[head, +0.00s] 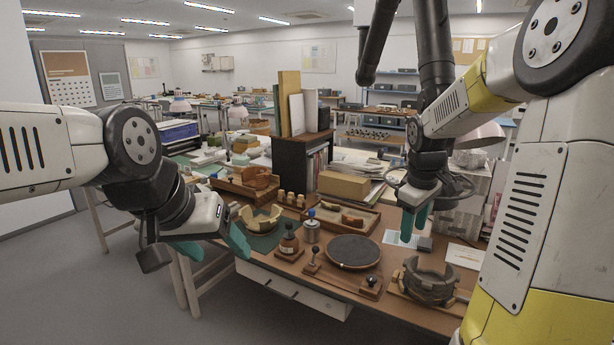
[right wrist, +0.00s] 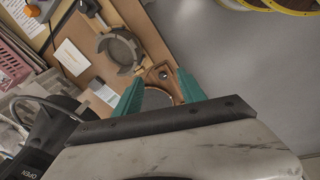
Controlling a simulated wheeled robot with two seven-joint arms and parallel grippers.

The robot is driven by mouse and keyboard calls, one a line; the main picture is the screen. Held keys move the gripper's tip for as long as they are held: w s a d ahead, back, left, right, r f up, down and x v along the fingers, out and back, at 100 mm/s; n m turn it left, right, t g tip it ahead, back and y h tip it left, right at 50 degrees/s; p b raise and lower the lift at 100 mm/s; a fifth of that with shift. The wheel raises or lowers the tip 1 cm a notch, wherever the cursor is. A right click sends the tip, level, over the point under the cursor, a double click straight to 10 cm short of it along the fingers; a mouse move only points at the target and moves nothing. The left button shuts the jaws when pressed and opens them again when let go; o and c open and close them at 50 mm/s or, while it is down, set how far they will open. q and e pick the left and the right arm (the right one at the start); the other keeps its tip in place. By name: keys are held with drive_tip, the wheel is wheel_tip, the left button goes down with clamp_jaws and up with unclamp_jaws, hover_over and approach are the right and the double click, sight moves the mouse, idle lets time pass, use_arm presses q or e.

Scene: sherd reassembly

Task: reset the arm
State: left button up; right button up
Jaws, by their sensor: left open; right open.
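My left gripper (head: 213,246) is open and empty, with its teal fingers spread just off the left front edge of the workbench. My right gripper (head: 414,224) is open and points down above the right part of the bench, over a white sheet and a small dark block. It holds nothing that I can see. In the right wrist view, its two teal fingers (right wrist: 160,92) stand apart. A wooden piece with a dark knob (right wrist: 163,72) and part of a round grey disc (right wrist: 157,99) show between and beyond them.
On the workbench stand a grey broken vessel (head: 431,284), a dark round turntable (head: 353,251), a brown bottle (head: 289,247), a blue-topped jar (head: 311,229) and a cream sherd bowl (head: 259,221). A black shelf unit (head: 292,165) rises behind. The floor (head: 240,315) in front is clear.

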drive_tip(key=s+a+r+m+t+y, duration=0.1)
drive_tip(key=s+a+r+m, duration=0.1)
drive_tip(key=s+a, duration=0.2)
drive_tip(key=s+a+r+m+t+y, duration=0.1)
drive_tip(key=s+a+r+m, duration=0.1)
drive_tip(key=s, duration=0.7)
drive_tip(key=s+a+r+m+t, duration=0.2)
drive_tip(key=s+a+r+m, duration=0.1)
drive_tip(key=s+a, duration=0.3)
drive_tip(key=shift+s+r+y, duration=0.4)
drive_tip(key=shift+s+r, duration=0.2)
drive_tip(key=shift+s, duration=0.05)
